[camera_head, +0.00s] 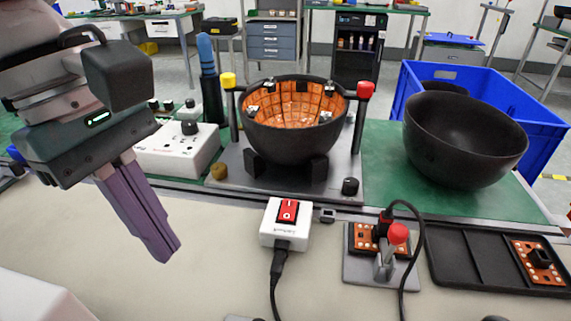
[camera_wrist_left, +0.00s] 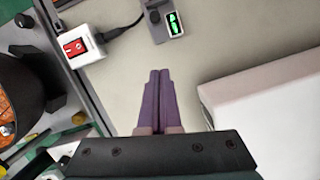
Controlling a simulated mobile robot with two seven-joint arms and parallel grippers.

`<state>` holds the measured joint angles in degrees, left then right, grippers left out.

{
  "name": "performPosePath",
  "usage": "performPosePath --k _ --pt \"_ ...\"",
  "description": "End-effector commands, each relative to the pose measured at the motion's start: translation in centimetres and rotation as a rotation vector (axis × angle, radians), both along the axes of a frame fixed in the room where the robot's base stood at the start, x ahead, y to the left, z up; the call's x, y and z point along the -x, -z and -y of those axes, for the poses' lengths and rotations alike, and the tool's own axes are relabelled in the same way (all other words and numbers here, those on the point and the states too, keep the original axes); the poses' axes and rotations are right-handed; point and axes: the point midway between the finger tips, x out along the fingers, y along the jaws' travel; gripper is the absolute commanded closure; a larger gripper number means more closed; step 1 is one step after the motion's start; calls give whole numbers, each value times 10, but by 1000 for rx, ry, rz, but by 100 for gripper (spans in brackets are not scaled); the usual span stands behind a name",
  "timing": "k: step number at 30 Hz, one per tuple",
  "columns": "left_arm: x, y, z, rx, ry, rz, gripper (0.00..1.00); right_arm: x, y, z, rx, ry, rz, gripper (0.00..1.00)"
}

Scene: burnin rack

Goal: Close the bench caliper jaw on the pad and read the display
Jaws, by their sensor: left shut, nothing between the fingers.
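A small grey device with a lit green display (camera_wrist_left: 175,24) sits at the top of the left wrist view, with a dark knob (camera_wrist_left: 153,17) beside it. It looks like the bench caliper; its jaw and any pad in it cannot be made out, and the digits are too small to read. My left gripper (camera_head: 170,252) is above the pale front of the bench in the head view, its purple fingers together and empty. In the left wrist view the fingers (camera_wrist_left: 159,78) point toward the device, with a gap between. My right gripper is not in view.
A white switch box (camera_head: 286,222) with a red rocker and cable stands mid-bench. Behind it is a dark bowl (camera_head: 290,150) on a fixture. A toggle clamp (camera_head: 385,255) holds an orange board. A black tray (camera_head: 480,262) and blue crate (camera_head: 545,135) are at right.

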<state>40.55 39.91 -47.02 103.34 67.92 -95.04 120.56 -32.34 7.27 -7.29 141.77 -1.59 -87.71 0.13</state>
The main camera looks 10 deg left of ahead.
Motion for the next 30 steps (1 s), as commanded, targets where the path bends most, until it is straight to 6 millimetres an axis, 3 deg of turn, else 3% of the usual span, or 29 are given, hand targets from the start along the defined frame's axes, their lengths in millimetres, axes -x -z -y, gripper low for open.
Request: performPosePath --k 3,8,20,24,30 --pt "-1 1 -2 -6 -32 -13 100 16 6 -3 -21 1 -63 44" --pt "1 20 2 -5 -33 -17 100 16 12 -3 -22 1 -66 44" --pt "6 102 22 -4 -30 -14 100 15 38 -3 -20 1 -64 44" --pt "11 95 45 -3 -26 -10 100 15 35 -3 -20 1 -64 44" --pt "15 95 59 -4 -28 -9 100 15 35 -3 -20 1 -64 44"
